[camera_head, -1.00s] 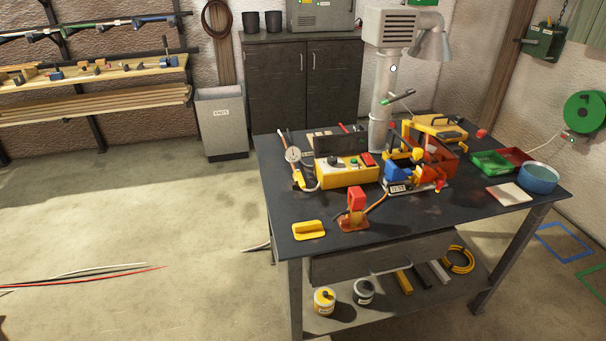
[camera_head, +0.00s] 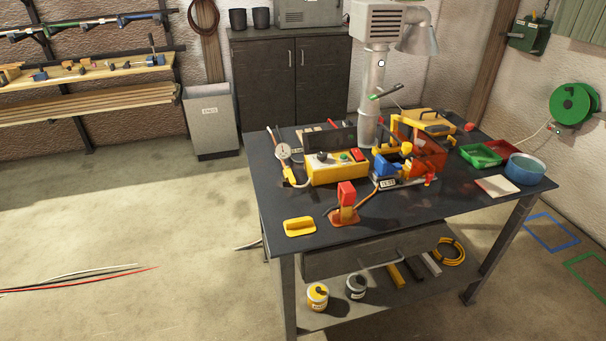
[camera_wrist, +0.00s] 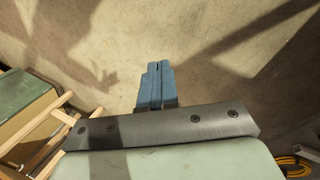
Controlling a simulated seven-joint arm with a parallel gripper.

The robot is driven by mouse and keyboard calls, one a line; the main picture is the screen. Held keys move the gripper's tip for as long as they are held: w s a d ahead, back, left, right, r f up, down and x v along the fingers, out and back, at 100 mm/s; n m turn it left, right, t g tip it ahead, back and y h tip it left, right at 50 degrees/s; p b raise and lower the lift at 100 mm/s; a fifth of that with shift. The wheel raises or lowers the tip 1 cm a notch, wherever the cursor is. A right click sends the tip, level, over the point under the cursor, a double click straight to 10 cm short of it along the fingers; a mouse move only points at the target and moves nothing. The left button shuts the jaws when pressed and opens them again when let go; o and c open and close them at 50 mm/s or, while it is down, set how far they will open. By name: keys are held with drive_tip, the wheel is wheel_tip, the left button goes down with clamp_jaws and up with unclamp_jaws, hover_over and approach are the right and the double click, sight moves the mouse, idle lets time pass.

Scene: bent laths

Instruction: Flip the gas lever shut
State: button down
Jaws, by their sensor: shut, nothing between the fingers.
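A red upright handle (camera_head: 346,194) stands on an orange-brown base (camera_head: 343,218) near the front edge of the dark workbench (camera_head: 400,215). A copper-coloured pipe (camera_head: 367,204) runs from it toward the burner-like unit behind; it looks like the gas lever, though no label is readable. My gripper (camera_wrist: 154,66) shows only in the wrist view, with its blue fingers shut together and nothing between them. It hangs over bare floor, apart from the lever, which is not in the wrist view.
A yellow handled block (camera_head: 299,227) lies left of the lever. Behind are a yellow control box (camera_head: 337,172) and a blue and red unit (camera_head: 390,165). A green-handled lever (camera_head: 385,92) sticks out from the grey duct (camera_head: 371,110).

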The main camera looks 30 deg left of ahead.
drive_tip(key=w+d+r+m+t+h, duration=0.2)
drive_tip(key=w+d+r, duration=0.55)
drive_tip(key=r, duration=0.25)
drive_tip(key=w+d+r+m+t+h, duration=0.1)
drive_tip(key=w+d+r+h, duration=0.1)
drive_tip(key=w+d+r, duration=0.6)
drive_tip(key=w+a+r+n+t+y, duration=0.2)
drive_tip(key=w+a+r, duration=0.5)
drive_tip(key=w+r, duration=0.35)
drive_tip(key=w+a+r+n+y, duration=0.2)
drive_tip(key=w+a, duration=0.2)
drive_tip(key=a, duration=0.9)
drive_tip(key=w+a+r+n+y, duration=0.2)
drive_tip(key=w+a+y, duration=0.1)
drive_tip(key=a, duration=0.9)
drive_tip(key=w+a+r+n+y, duration=0.2)
drive_tip(key=w+a+r+n, duration=0.15)
drive_tip(key=a, duration=0.95)
drive_tip(key=s+a+r+n+g+y, duration=0.1)
drive_tip(key=s+a+r+n+y, duration=0.1)
drive_tip(key=a, duration=1.1)
drive_tip(key=s+a+r+n+g+y, duration=0.1)
drive_tip(key=s+a+r+n+y, duration=0.1)
drive_tip(key=a, duration=1.1)
drive_tip(key=s+a+r+n+g+y, duration=0.1)
drive_tip(key=s+a+r, duration=0.4)
drive_tip(key=a, duration=0.8)
drive_tip(key=shift+s+a+r+n+g+y, duration=0.15)
drive_tip(key=shift+s+r+n+g+y, duration=0.35)
drive_tip(key=shift+n, duration=0.65)
